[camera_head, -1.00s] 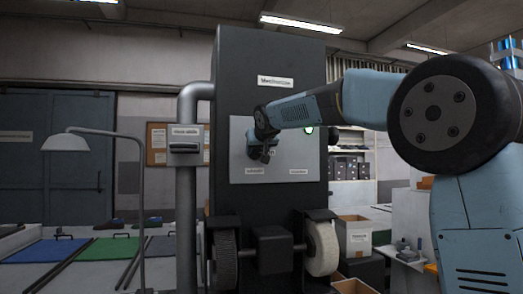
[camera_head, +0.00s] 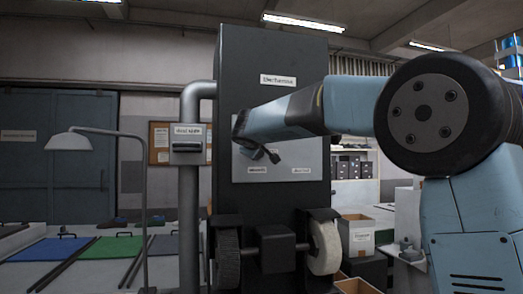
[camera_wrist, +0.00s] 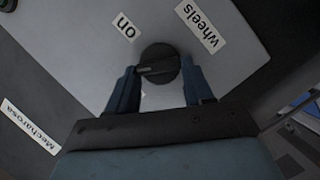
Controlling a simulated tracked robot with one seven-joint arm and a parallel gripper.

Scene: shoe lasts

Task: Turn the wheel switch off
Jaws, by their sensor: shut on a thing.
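The wheel switch is a dark round knob (camera_wrist: 160,56) with a raised bar across it, seen in the wrist view on a light grey panel (camera_wrist: 75,50). My gripper (camera_wrist: 158,67) has one finger on each side of the knob and is shut on it. A label reading "on" (camera_wrist: 127,26) lies up and left of the knob, and a label reading "wheels" (camera_wrist: 202,26) up and right. In the head view the panel (camera_head: 308,160) is on the dark machine (camera_head: 240,75); my forearm and wrist cover the knob there.
Two brush wheels, one dark (camera_head: 227,258) and one pale (camera_head: 324,248), stick out below the panel. A grey pipe (camera_head: 187,220) with a labelled box (camera_head: 187,144) stands left of the machine. A lamp (camera_head: 68,141) and boxes (camera_head: 357,235) flank it.

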